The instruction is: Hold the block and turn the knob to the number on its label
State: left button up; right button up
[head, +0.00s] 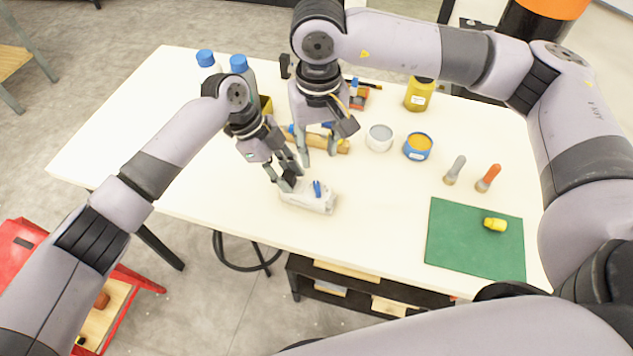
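The pale block (325,205) lies on the white table near its front edge. It has a blue knob (317,188) on top. The label's number is too small to read. My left gripper (291,180) is at the block's left end, its dark fingertips against or just over it and hiding that end. I cannot tell whether it is clamped on the block. My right gripper (320,150) points down with its fingers spread and empty, above and behind the block. It is apart from the knob.
Behind the grippers lies a wooden rolling pin (342,147). A white jar (379,138), a blue jar (418,147) and a yellow container (420,94) stand to the right. Blue-capped bottles (240,66) stand at the back left.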

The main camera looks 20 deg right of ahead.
pick_arm(q)
jog(key=o, duration=0.4)
jog(key=shift+f, duration=0.2)
jog(key=shift+c, duration=0.2)
jog(key=shift+w+r, duration=0.1)
jog(key=v, duration=1.2)
